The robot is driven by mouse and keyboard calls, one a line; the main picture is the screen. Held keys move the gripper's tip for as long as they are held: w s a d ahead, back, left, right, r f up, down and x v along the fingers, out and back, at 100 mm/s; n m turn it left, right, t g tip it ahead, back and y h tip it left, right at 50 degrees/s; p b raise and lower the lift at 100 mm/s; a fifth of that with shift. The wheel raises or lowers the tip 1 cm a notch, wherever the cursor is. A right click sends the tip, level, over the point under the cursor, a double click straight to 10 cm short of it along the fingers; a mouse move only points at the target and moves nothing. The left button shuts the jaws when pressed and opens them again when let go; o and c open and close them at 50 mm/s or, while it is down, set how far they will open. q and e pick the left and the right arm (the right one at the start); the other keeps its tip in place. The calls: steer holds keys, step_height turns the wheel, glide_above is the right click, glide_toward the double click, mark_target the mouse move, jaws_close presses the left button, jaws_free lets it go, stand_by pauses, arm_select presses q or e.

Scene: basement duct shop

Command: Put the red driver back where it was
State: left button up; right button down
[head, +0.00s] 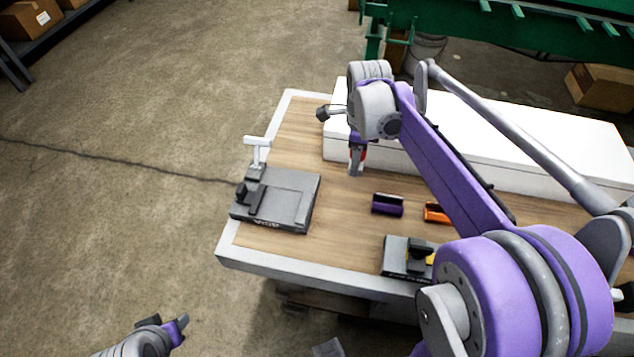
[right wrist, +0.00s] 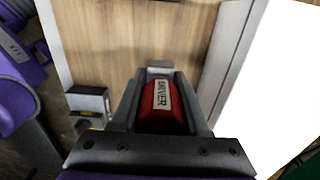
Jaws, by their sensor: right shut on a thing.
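The red driver (right wrist: 162,105) lies between the fingers of my right gripper (right wrist: 158,75) in the right wrist view, with a pale label reading "DRIVER" facing the camera. In the head view my right gripper (head: 356,168) points down above the far part of the wooden bench, in front of the white box, and is shut on the driver. Only a sliver of red shows there. A purple holder (head: 387,205) and an orange holder (head: 436,212) stand on the bench, nearer and to the right of the gripper. My left gripper (head: 178,330) is low at the left, off the bench; its jaws are unclear.
The wooden bench (head: 290,255) has a pale rim. A grey flat fixture (head: 290,200) stands at its left end, and a smaller grey and black block with yellow (head: 400,258) at the front. The long white box (head: 480,140) fills the back.

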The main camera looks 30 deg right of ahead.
steer(key=shift+w+a+f, duration=0.1)
steer(key=shift+w+a, duration=0.05)
steer(key=shift+w, duration=0.25)
steer(key=shift+w+a+f, duration=0.15)
steer(key=shift+w+f, duration=0.05)
steer(key=shift+f, duration=0.05)
step_height(320, 180, down, 5)
steer(key=shift+s+f+b, duration=0.15)
steer(key=shift+b, duration=0.15)
arm_select(q)
steer(key=shift+a+f, duration=0.3)
steer(key=shift+f, duration=0.25)
arm_select(e)
steer(key=shift+f, duration=2)
steer(key=c, duration=0.9)
jaws_free()
steer(key=shift+f+b, duration=0.2)
steer(key=shift+b, duration=0.1)
arm_select(q)
steer(key=shift+f, duration=0.1)
arm_select(e)
steer(key=o, duration=0.5)
